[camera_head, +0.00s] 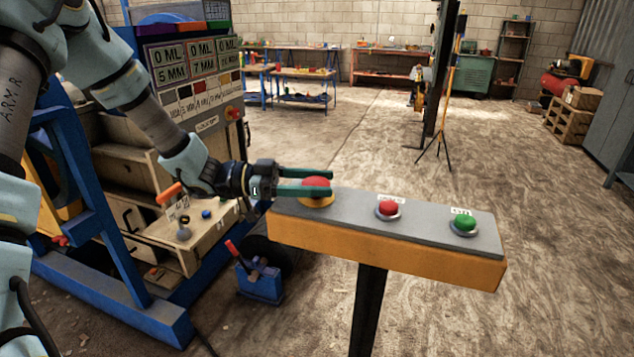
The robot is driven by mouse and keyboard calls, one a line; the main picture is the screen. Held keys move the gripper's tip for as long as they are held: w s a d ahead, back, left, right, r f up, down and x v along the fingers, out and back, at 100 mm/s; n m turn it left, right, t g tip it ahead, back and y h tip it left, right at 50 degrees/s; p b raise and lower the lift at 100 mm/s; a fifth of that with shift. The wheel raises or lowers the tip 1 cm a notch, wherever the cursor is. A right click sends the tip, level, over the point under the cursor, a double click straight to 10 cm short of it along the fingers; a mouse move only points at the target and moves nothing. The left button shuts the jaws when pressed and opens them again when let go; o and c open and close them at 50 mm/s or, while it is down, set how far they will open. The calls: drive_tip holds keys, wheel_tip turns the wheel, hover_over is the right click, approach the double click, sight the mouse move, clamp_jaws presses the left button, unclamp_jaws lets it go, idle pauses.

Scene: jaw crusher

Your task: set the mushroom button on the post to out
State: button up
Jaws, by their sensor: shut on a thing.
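The red mushroom button (316,182) sits on a yellow ring at the left end of the grey-topped, orange-sided control box (420,211). The box stands on a dark post (367,310). My gripper (328,181) reaches in from the left, level with the button. Its two green fingers lie on either side of the red cap and are shut on it. The fingers hide part of the cap's near and far edges. Whether the cap is pressed in or out cannot be told from this view.
A smaller red button (388,208) and a green button (465,222) sit farther right on the same box. The blue-framed machine (130,150) with levers stands close at left under my arm. Open floor lies right of the box, with a tripod (437,140) beyond.

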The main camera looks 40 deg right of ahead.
clamp_jaws()
drive_tip(key=shift+r+p, duration=0.3)
drive_tip(key=shift+r, duration=0.45)
drive_tip(key=o, duration=1.2)
unclamp_jaws()
drive_tip(key=shift+w+a, duration=0.1)
